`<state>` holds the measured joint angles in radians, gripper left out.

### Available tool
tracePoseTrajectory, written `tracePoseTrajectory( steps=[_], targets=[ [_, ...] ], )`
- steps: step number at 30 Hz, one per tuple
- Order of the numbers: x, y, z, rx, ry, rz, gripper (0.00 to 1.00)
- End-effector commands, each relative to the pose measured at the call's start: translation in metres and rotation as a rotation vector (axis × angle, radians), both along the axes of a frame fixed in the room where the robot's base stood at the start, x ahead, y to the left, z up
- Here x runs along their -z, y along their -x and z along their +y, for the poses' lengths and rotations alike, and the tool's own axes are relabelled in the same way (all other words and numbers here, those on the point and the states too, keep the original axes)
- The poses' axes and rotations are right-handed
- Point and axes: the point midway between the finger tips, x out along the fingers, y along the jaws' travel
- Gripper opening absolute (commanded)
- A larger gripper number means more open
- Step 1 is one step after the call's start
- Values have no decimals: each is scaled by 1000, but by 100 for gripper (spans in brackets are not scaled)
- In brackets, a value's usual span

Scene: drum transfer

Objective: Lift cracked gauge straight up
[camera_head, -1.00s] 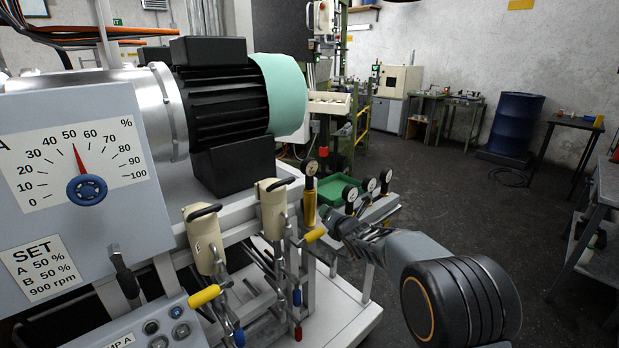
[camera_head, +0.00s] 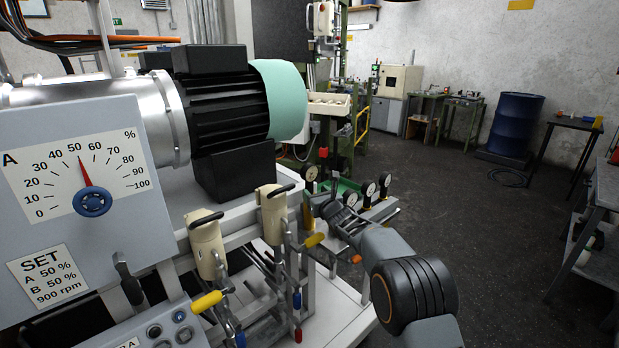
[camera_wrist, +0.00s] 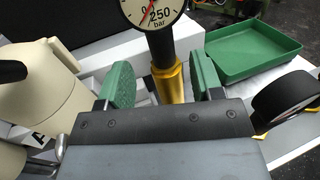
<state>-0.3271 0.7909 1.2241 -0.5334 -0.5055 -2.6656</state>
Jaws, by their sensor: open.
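A round pressure gauge (camera_head: 311,173) with a white dial, black rim and yellow lower body stands upright at the machine frame's right end. In the wrist view its dial (camera_wrist: 150,12) is cut by the top edge and shows "250 bar" and a red needle; I cannot make out a crack. Its dark stem and yellow body (camera_wrist: 171,82) stand between the two green finger pads of my gripper (camera_wrist: 157,84). The pads are apart, with a gap on each side. In the head view my gripper (camera_head: 318,204) is at the gauge's yellow body and partly hides it.
Several other gauges (camera_head: 370,188) stand just right of my gripper. A green tray (camera_wrist: 250,50) lies behind them. Two cream-coloured jug-like parts (camera_head: 272,213) with black handles stand close on the left. The floor (camera_head: 450,210) to the right is open.

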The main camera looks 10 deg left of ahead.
Motion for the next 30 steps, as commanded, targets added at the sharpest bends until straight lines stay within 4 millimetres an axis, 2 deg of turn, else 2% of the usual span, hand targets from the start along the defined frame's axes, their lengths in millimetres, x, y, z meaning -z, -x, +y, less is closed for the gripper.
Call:
tracePoseTrajectory(
  steps=[8, 21, 30],
  targets=[
    [-2, -9, 5, 1, 1, 1, 60],
    [-5, -44, 27, 0, 0, 1, 60],
    [-3, -49, 30, 1, -2, 1, 60]
  ],
)
